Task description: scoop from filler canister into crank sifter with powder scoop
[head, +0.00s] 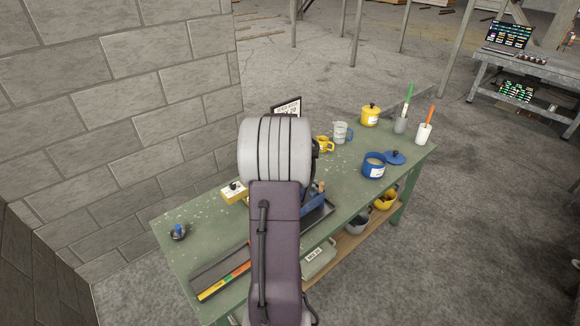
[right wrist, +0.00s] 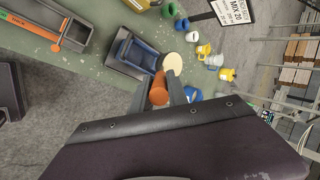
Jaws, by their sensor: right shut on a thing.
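The filler canister (head: 374,171) is blue and open, with pale filler inside, toward the right of the table in the head view. Its blue lid (head: 396,157) lies beside it. My right gripper (right wrist: 167,88) is shut on the orange-brown handle of the powder scoop (right wrist: 159,92) in the right wrist view. A round cream face (right wrist: 173,63) shows just beyond the handle; it looks like the filled scoop bowl. A blue box-like vessel (right wrist: 140,55), perhaps the crank sifter, sits in a dark tray beside the scoop; no crank is clear. In the head view my arm hides the gripper and most of this vessel.
A yellow mug (head: 325,144), a clear jug (head: 342,132) and a yellow lidded canister (head: 370,115) stand at the back of the green table (head: 205,236). Holders with brushes (head: 424,133) stand at the right end. A sign (head: 287,105) rises behind my arm.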

